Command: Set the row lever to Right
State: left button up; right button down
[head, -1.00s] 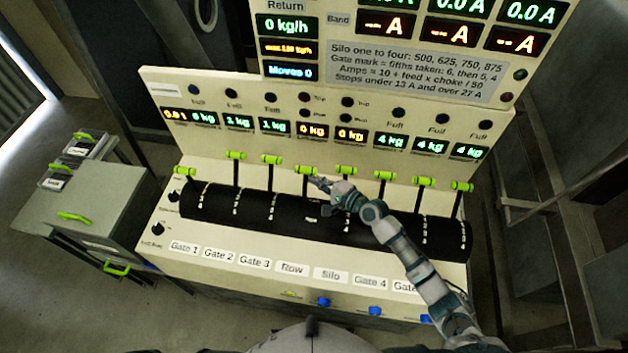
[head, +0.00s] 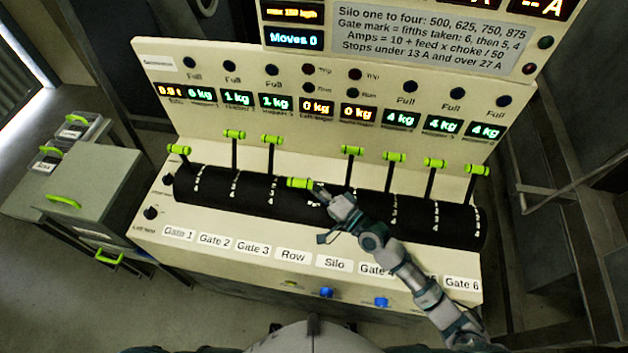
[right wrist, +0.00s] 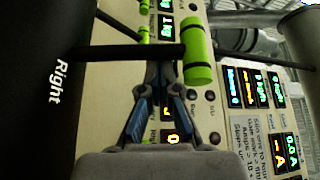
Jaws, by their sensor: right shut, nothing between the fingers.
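The row lever's green handle (head: 299,183) is tipped toward me, well below the neighbouring handles, in line with the Row label (head: 293,255). In the right wrist view the handle (right wrist: 197,50) is close, its dark rod reaching left to the black drum (right wrist: 35,80), which bears the word Right. My right gripper (head: 318,188) is just right of the handle. In the right wrist view the closed, empty fingers (right wrist: 165,68) are at the rod beside the handle; I cannot tell whether they touch. My left gripper is not in view.
The silo lever (head: 351,150) stands to the right of the row lever, and the Gate 3 lever (head: 272,140) to the left. Several other gate levers line the drum. The display panel (head: 400,90) rises behind. A grey cabinet (head: 85,195) stands at left.

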jog(key=shift+s+a+f+n+y+b, duration=0.1)
jog(key=shift+s+f+n+y+b, duration=0.2)
jog(key=shift+s+f+n, duration=0.15)
jog(key=shift+s+a+r+n, duration=0.15)
jog(key=shift+s+n, duration=0.1)
jog(key=shift+s, duration=0.15)
jog(key=shift+s+a+b, duration=0.2)
jog(key=shift+s+b, duration=0.1)
jog(key=shift+s, duration=0.05)
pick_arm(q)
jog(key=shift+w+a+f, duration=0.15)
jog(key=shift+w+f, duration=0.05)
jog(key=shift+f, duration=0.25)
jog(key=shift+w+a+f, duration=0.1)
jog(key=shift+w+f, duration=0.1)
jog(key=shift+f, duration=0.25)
pick_arm(e)
jog(key=shift+s+a+f, duration=0.3)
jog(key=shift+s+f, duration=0.1)
jog(key=shift+s, duration=0.1)
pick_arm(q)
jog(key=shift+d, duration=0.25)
pick_arm(e)
jog(key=shift+s+d, duration=0.15)
jog(key=shift+d, duration=0.1)
